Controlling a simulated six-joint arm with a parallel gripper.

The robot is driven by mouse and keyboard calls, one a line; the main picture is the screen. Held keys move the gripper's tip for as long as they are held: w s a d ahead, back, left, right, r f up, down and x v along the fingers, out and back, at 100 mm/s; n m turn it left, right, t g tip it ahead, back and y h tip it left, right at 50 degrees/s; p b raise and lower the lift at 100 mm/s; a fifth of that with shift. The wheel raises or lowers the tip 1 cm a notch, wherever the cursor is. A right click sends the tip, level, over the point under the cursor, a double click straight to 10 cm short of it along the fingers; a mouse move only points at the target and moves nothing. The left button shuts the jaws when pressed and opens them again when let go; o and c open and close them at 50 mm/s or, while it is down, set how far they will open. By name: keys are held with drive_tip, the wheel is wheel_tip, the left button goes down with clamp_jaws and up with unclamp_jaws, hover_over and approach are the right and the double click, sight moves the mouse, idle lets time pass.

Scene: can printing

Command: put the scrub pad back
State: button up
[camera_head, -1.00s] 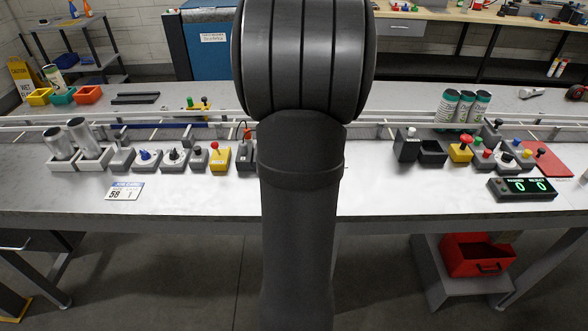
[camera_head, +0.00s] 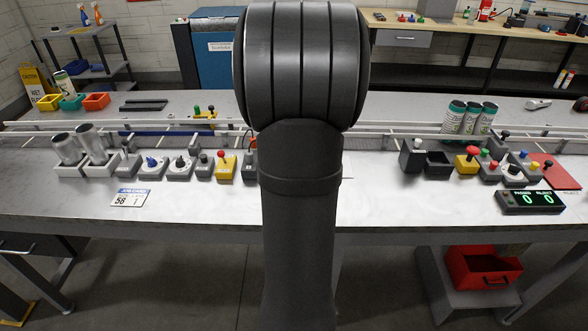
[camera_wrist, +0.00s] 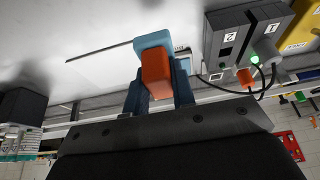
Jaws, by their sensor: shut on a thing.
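My gripper (camera_wrist: 160,72) shows only in the wrist view, with its dark blue fingers shut on a small block. The block has an orange part (camera_wrist: 156,80) and a light blue part (camera_wrist: 153,42); I take it to be the scrub pad. It lies over the pale bench top in the picture, and I cannot tell whether it touches it. In the head view my arm hides the gripper and the middle of the bench.
In the wrist view, a dark grey box (camera_wrist: 228,48) marked with digits, with cables and a green lamp, stands right of the pad. The head view shows can holders (camera_head: 103,168) left, a red mat (camera_head: 557,172) right, and a counter display (camera_head: 530,201). The bench front is mostly clear.

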drive_tip(key=shift+w+a+f, duration=0.3)
drive_tip(key=shift+a+f, duration=0.1)
drive_tip(key=shift+a, duration=0.2)
drive_tip(key=shift+f, duration=1.95)
drive_tip(key=shift+f, duration=0.15)
drive_tip(key=o, duration=1)
drive_tip(key=shift+c, duration=0.2)
drive_tip(key=v, duration=1.2)
